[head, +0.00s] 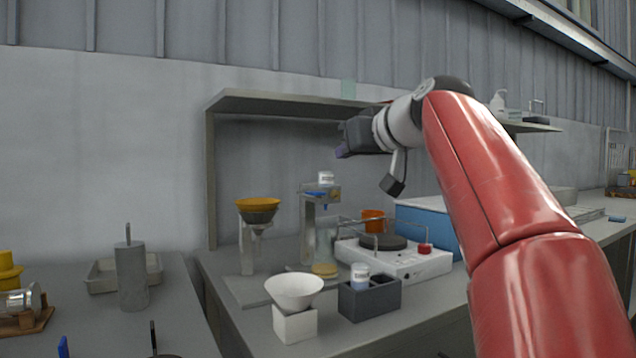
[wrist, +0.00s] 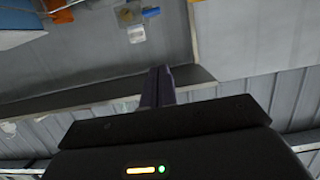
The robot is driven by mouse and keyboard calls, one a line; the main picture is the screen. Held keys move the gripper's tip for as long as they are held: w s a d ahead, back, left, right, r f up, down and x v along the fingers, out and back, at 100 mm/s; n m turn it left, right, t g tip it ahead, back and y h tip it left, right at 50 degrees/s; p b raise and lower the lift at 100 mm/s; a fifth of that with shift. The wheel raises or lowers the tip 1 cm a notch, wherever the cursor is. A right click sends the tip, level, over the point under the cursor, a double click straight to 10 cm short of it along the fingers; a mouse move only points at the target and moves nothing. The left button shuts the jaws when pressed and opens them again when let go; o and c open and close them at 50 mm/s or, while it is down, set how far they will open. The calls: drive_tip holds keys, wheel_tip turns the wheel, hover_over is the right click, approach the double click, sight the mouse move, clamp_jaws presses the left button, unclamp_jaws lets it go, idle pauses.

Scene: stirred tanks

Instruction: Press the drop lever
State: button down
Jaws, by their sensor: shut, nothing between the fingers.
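A dispenser stand (head: 308,222) is on the bench below the shelf. A small blue lever (head: 316,194) sticks out near its top, and a white-capped jar (head: 326,178) sits on top. In the wrist view, the blue lever (wrist: 151,12) and the white jar (wrist: 136,34) show at the top edge, with the view turned over. My gripper (head: 343,152) is up and to the right of the stand, near the shelf's front edge, apart from the lever. Its fingers (wrist: 157,84) are together with nothing between them.
A hotplate (head: 405,262) with a rail and an orange cup (head: 373,221) stands right of the stand. A funnel on a holder (head: 257,210) is at left. A white bowl (head: 293,290) and a grey block (head: 370,299) are in front. The shelf (head: 285,103) hangs above.

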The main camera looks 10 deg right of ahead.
drive_tip(key=p, duration=0.2)
hover_over(308, 193)
drive_tip(key=s+d, duration=0.2)
drive_tip(key=s, duration=0.1)
wheel_tip(308, 193, down, 2)
drive_tip(key=f, duration=0.1)
drive_tip(key=f+b, duration=0.1)
drive_tip(key=f, duration=0.2)
drive_tip(key=shift+w+d+f+b, duration=0.15)
drive_tip(key=shift+w+f+b, duration=0.1)
drive_tip(key=shift+w+b, duration=0.1)
drive_tip(key=shift+f, duration=0.15)
